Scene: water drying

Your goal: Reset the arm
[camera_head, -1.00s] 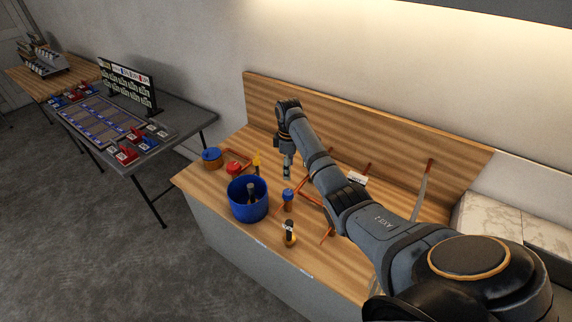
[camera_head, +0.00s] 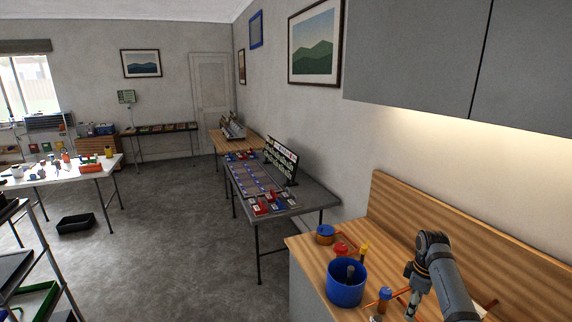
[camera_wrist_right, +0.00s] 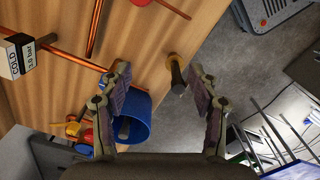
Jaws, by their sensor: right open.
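My right arm reaches over the wooden bench (camera_head: 312,248) at the lower right of the head view. My right gripper (camera_head: 411,304) hangs down beside a blue-capped item (camera_head: 385,293), partly cut off by the frame's bottom. In the right wrist view my right gripper (camera_wrist_right: 160,78) has its two fingers spread wide, with nothing held between them. A dark item with a brass-coloured end (camera_wrist_right: 175,70) shows beyond the gap, near the bench edge. My left gripper is in neither view.
A blue bucket (camera_head: 346,286) stands on the bench and also shows behind a finger in the wrist view (camera_wrist_right: 139,122). Copper pipes (camera_wrist_right: 70,59) and a "COLD" box (camera_wrist_right: 14,57) are nearby. A grey table (camera_head: 313,199) stands left of the bench; open floor (camera_head: 180,235) lies beyond.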

